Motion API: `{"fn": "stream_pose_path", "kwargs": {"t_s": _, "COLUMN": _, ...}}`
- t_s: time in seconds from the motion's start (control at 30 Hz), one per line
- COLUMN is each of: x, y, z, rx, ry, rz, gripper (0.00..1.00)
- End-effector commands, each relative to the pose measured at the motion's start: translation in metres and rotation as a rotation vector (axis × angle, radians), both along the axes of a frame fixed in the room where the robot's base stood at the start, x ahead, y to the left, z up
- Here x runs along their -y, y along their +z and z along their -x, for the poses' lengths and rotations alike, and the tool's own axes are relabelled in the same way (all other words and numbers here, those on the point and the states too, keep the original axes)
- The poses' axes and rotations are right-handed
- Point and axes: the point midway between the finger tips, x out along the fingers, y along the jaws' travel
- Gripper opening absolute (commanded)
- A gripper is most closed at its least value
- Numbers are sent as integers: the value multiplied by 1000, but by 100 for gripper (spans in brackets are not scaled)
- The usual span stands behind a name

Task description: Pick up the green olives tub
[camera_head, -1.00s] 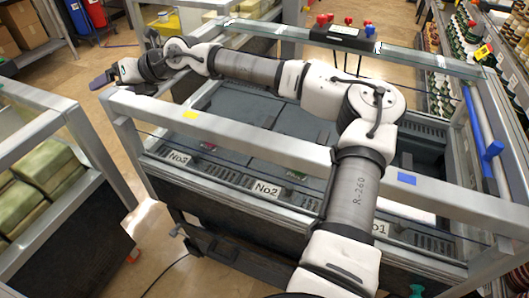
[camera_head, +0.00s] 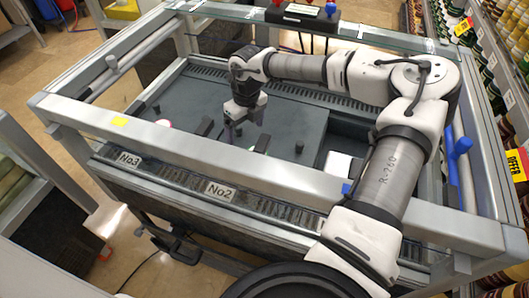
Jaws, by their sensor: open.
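My gripper (camera_head: 230,132) points down inside the grey vacuum pump bed (camera_head: 285,122), above its dark plate. The fingers are small in the picture and I see nothing held between them; they are open. I cannot clearly make out the green olives tub. A small round whitish and green item (camera_head: 163,125) shows just behind the front rail, left of my gripper. It is mostly hidden by the rail, and I cannot tell whether it is the tub.
A metal frame with a thick front rail (camera_head: 190,142) surrounds the bed. A white block (camera_head: 340,165) lies at the right behind the rail. A blue handle (camera_head: 455,150) is on the right side. Shelves of jars (camera_head: 490,60) stand at the far right.

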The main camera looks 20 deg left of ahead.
Motion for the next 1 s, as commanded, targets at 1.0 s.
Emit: {"fn": "stream_pose_path", "kwargs": {"t_s": 1.0, "x": 24, "y": -131, "z": -7, "rx": 17, "ry": 11, "rz": 64, "gripper": 89}}
